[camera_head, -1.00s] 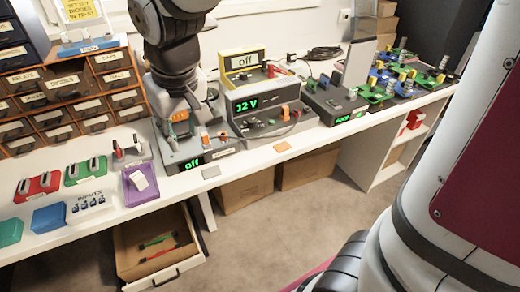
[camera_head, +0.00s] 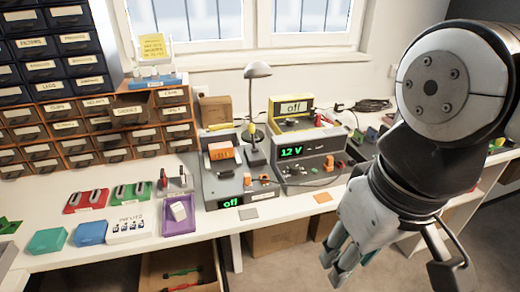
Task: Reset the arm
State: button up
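My arm (camera_head: 400,170) is folded at the right side of the head view, in front of the bench. Its hand hangs toward the lower left, and my gripper (camera_head: 342,266) is in the air before the bench's front edge, apart from the devices. Whether its fingers are open or closed is unclear. I see nothing clearly held in it.
The white bench (camera_head: 60,262) carries a device reading off (camera_head: 228,190), a 12 V supply (camera_head: 302,160), a lamp (camera_head: 257,72), a purple tray (camera_head: 178,222) and several small boxes. Drawer cabinets (camera_head: 90,130) stand behind. An open drawer (camera_head: 180,268) juts out below.

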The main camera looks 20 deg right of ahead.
jog(key=shift+r, duration=0.1)
notch_tip(320, 180, up, 13)
jog(key=t+p, duration=0.2)
jog(key=p, duration=0.9)
jog(key=shift+d, duration=0.2)
jog(key=shift+w, duration=0.1)
